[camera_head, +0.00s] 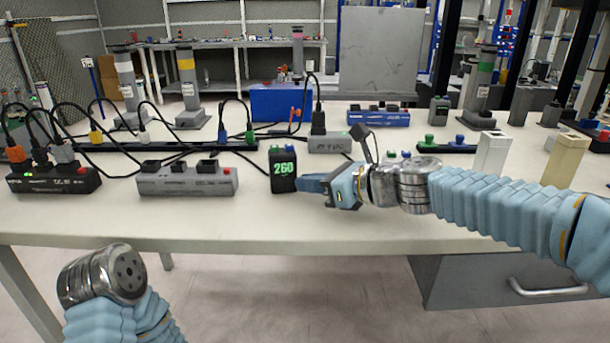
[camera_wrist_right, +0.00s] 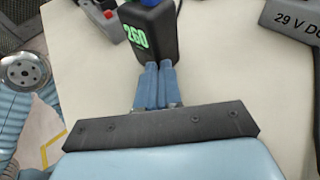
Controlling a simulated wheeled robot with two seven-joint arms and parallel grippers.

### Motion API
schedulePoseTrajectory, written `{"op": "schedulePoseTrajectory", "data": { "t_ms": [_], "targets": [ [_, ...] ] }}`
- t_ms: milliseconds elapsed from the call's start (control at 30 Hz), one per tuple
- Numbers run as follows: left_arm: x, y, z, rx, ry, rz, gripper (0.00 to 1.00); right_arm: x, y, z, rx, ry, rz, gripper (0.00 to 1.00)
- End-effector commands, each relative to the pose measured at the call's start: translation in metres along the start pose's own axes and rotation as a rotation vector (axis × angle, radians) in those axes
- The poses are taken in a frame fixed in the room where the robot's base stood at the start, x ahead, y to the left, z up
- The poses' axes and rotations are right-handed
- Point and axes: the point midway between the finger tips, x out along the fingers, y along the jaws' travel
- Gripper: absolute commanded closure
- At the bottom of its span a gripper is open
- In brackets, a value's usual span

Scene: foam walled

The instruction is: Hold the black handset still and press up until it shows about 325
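The black handset (camera_head: 283,170) stands upright near the front of the table and shows 260 in green digits. It also shows in the right wrist view (camera_wrist_right: 161,38), where a blue part and a bit of green are at its top, cut by the frame edge. My right gripper (camera_head: 304,184) is just right of the handset, low at its side. In the wrist view its two blue fingers (camera_wrist_right: 154,72) lie together with nothing between them, tips at or very near the handset; contact cannot be told. My left arm ends in a metal wrist at lower left; no left fingers show.
A grey power strip (camera_head: 187,182) lies left of the handset, and a black one (camera_head: 54,180) farther left. Another grey unit (camera_head: 330,145) with a plugged cable is behind. A blue box (camera_head: 283,103) stands farther back. The table front is clear.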

Motion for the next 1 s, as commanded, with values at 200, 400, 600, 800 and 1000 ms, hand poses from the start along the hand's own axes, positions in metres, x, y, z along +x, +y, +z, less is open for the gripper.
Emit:
{"op": "schedulePoseTrajectory", "data": {
  "t_ms": [200, 400, 600, 800, 1000],
  "targets": [
    [0.0, 0.0, 0.0, 0.0, 0.0, 0.0, 0.13, 0.0, 0.0, 0.0, 0.0, 0.0, 0.0, 0.99],
    [0.0, 0.0, 0.0, 0.0, 0.0, 0.0, 0.13, 0.0, 0.0, 0.0, 0.0, 0.0, 0.0, 0.69],
    [0.0, 0.0, 0.0, 0.0, 0.0, 0.0, 0.13, 0.0, 0.0, 0.0, 0.0, 0.0, 0.0, 0.38],
    [0.0, 0.0, 0.0, 0.0, 0.0, 0.0, 0.13, 0.0, 0.0, 0.0, 0.0, 0.0, 0.0, 0.15],
    [0.0, 0.0, -0.0001, 0.0, 0.0, 0.0, 0.19, 0.0, 0.0, 0.0, 0.0, 0.0, 0.0, 0.15]
  ]
}}
